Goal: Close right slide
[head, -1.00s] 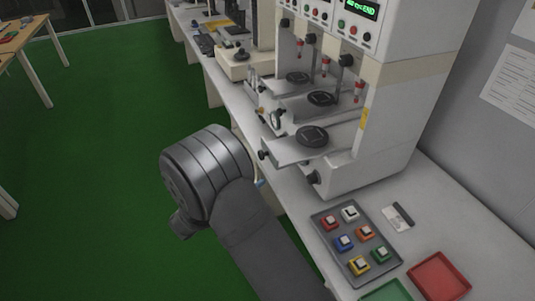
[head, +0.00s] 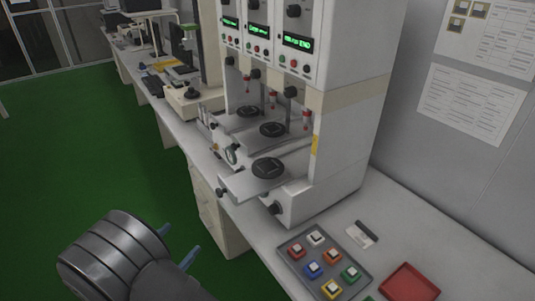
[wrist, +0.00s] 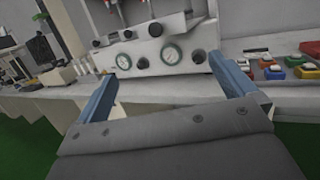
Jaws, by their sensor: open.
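The right slide (head: 240,186) is the nearest flat grey plate of the three-station test machine (head: 345,130). It sticks out past the machine's front, bears a black round disc (head: 267,167), and has a dark knob (head: 222,192) at its front end. The middle disc (head: 272,129) and left disc (head: 247,111) sit farther back. My gripper (head: 179,244) is open and empty, with two blue fingers, left of and below the slide, apart from it. In the wrist view my gripper (wrist: 166,76) faces the machine's front, with pressure gauges (wrist: 170,54) between its fingers.
A grey tray (head: 340,262) with several coloured button blocks, a card (head: 361,234) and a red tray (head: 408,282) lie on the bench right of the machine. Other equipment (head: 190,100) stands farther along the bench. Green floor (head: 90,160) in front is clear.

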